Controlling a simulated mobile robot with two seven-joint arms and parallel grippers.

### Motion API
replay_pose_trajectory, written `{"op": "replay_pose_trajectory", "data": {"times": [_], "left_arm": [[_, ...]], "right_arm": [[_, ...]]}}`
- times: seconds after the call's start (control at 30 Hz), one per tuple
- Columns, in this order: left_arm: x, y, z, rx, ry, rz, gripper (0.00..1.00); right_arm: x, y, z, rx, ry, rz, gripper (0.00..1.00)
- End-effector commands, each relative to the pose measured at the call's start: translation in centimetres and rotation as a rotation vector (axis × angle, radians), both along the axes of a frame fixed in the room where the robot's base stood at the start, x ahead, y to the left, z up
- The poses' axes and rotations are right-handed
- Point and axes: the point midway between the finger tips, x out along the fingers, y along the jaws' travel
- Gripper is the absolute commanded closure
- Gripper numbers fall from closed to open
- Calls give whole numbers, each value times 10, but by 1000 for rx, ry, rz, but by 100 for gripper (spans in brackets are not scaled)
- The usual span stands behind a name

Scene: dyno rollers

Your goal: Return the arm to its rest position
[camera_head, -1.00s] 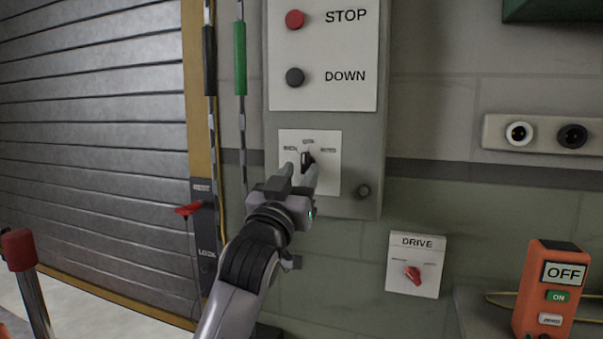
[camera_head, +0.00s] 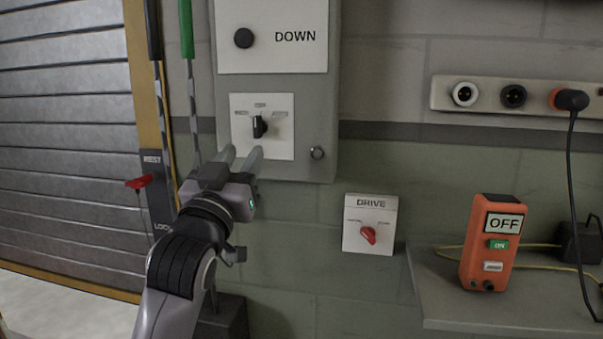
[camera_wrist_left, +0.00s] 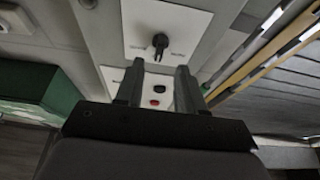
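My left gripper (camera_head: 240,158) is in front of the grey wall control panel, just below the black selector knob (camera_head: 259,127) on its white plate. Its two fingers are parallel with a gap between them and nothing in it. In the left wrist view the fingers (camera_wrist_left: 158,88) are also apart and empty, and the selector knob (camera_wrist_left: 160,42) shows beyond their tips, clear of them. The knob stands about upright on the plate. My right gripper is in neither view.
A DRIVE plate with a red knob (camera_head: 368,235) is on the wall to the right. An orange device reading OFF (camera_head: 490,243) stands on a grey ledge (camera_head: 450,300). A socket strip (camera_head: 445,95) is above it. A ribbed shutter (camera_head: 60,150) is at the left.

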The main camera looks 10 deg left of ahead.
Motion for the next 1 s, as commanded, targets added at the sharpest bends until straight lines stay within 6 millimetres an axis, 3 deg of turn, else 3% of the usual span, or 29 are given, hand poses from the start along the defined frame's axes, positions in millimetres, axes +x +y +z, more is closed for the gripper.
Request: {"op": "replay_pose_trajectory", "data": {"times": [0.17,0.33,0.47,0.67,0.8,1.0], "left_arm": [[5,1,-54,19,98,-7,62],[-4,3,-152,51,273,-27,62],[-26,5,-228,73,409,-46,62],[-84,8,-334,97,617,-80,62],[-141,11,-398,111,763,-106,62],[-222,15,-460,120,933,-139,62]], "right_arm": [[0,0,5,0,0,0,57],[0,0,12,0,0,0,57],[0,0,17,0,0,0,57],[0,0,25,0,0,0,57],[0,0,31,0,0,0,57],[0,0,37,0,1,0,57]]}}
